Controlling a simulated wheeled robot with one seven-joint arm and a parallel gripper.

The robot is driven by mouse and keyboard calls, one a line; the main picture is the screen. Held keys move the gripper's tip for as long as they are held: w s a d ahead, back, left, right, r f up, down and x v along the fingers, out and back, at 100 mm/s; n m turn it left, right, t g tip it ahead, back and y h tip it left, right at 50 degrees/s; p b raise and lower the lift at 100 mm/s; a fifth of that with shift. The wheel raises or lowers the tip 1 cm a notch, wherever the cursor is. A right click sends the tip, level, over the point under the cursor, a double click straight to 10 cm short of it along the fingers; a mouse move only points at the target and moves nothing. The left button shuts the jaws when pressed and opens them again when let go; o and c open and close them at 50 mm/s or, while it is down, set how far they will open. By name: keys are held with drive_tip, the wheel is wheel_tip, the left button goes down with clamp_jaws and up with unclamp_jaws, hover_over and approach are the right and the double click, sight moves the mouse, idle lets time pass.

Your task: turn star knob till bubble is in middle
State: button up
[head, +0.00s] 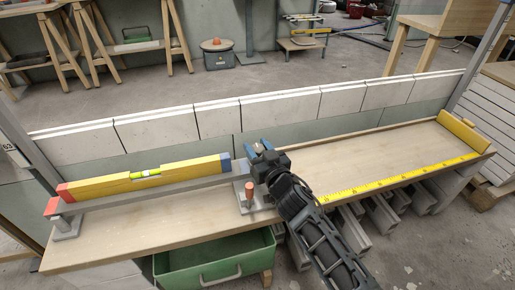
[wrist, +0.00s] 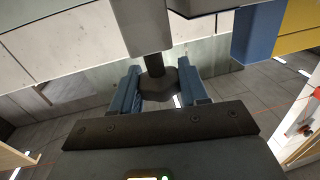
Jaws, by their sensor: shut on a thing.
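A yellow spirit level (head: 105,188) with a red left end and a blue right end lies along a grey bar (head: 150,193) on the bench. Its green vial (head: 146,173) is too small to tell where the bubble sits. My gripper (head: 262,148) is at the bar's right end, beside the blue end cap. In the wrist view the dark star knob (wrist: 157,85), on a dark vertical stem, sits between the blue fingers of my gripper (wrist: 158,78), which is shut on it. The knob is hidden in the head view.
An orange-topped post (head: 249,191) stands on a grey plate just left of my arm. A yellow tape (head: 400,180) lies along the bench's right front. White blocks (head: 280,108) line the back. A green drawer (head: 215,262) juts out below.

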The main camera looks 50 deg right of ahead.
drive_tip(key=c, duration=0.3)
drive_tip(key=shift+r+y+p, duration=0.3)
drive_tip(key=shift+p, duration=0.95)
drive_tip(key=n+p, duration=0.1)
drive_tip(key=p, duration=0.1)
drive_tip(key=shift+r+t+y+p, duration=0.1)
drive_tip(key=shift+t+y+p, duration=0.2)
drive_tip(key=shift+y+p, duration=0.1)
